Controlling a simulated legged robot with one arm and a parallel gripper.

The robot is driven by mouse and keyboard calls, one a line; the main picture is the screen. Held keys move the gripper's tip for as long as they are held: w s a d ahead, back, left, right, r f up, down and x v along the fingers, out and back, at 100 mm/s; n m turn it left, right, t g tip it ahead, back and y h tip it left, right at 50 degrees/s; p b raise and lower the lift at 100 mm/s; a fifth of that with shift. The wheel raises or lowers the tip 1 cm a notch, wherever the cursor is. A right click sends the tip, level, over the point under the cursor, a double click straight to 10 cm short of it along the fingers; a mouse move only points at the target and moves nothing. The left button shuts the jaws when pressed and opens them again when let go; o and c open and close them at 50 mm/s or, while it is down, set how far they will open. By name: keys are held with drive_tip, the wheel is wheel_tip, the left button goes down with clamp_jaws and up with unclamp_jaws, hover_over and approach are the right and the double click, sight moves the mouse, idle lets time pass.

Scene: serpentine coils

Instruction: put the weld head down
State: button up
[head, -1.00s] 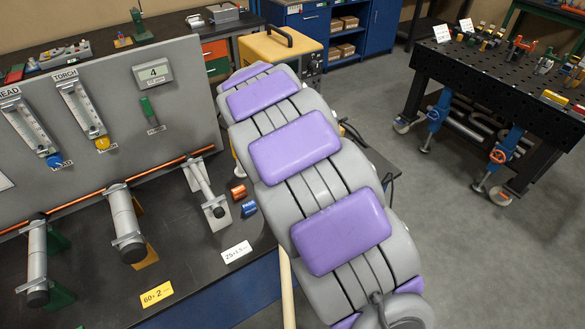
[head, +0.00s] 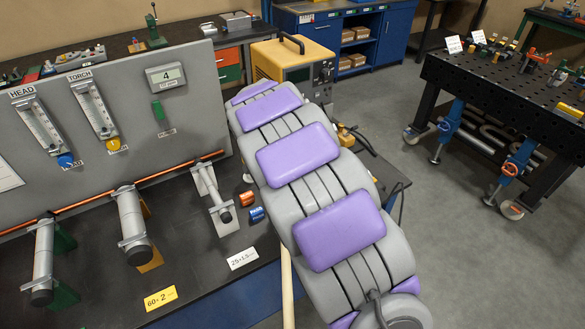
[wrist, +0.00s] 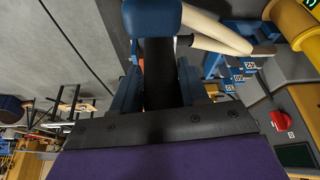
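In the wrist view my gripper (wrist: 158,95) has a blue finger on each side. Between them is a dark body with a rounded blue end (wrist: 152,16), which appears to be the weld head, held with its blue end pointing away from the palm. Its far side is hidden. In the head view my grey and purple arm reaches away past the bench, and its far end hides the gripper and the weld head.
The dark bench (head: 95,270) on the left carries several clamped tubes and a grey gauge panel (head: 200,120). A yellow power unit (head: 277,62) stands beyond my arm. A perforated black table (head: 500,95) is at right. Grey floor (head: 440,240) between is clear.

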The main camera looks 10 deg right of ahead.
drive_tip(key=o, duration=0.4)
drive_tip(key=shift+a, duration=0.5)
drive_tip(key=shift+d, duration=0.3)
drive_tip(key=shift+s+r, duration=0.1)
drive_tip(key=shift+r, duration=0.4)
drive_tip(key=a+p+v, duration=0.1)
drive_tip(key=p+v, duration=0.1)
drive_tip(key=v, duration=0.8)
drive_tip(key=s+d+r+n+g, duration=0.1)
drive_tip(key=s+d, duration=0.2)
drive_tip(key=s, duration=0.2)
drive_tip(key=s+d+r+n, duration=0.1)
drive_tip(key=s+d+r, duration=0.1)
drive_tip(key=s, duration=0.3)
drive_tip(key=s+f+n+g+y, duration=0.1)
drive_tip(key=s+n, duration=0.2)
drive_tip(key=s, duration=0.7)
drive_tip(key=s+f+n+g+y, duration=0.1)
drive_tip(key=s+n, duration=0.3)
drive_tip(key=s, duration=0.6)
drive_tip(key=s+f+n+y, duration=0.2)
drive_tip(key=s+f+n, duration=0.1)
drive_tip(key=s, duration=0.7)
drive_tip(key=shift+s+a+f+n+g, duration=0.2)
drive_tip(key=shift+a+n+g, duration=0.1)
drive_tip(key=shift+a+g, duration=0.1)
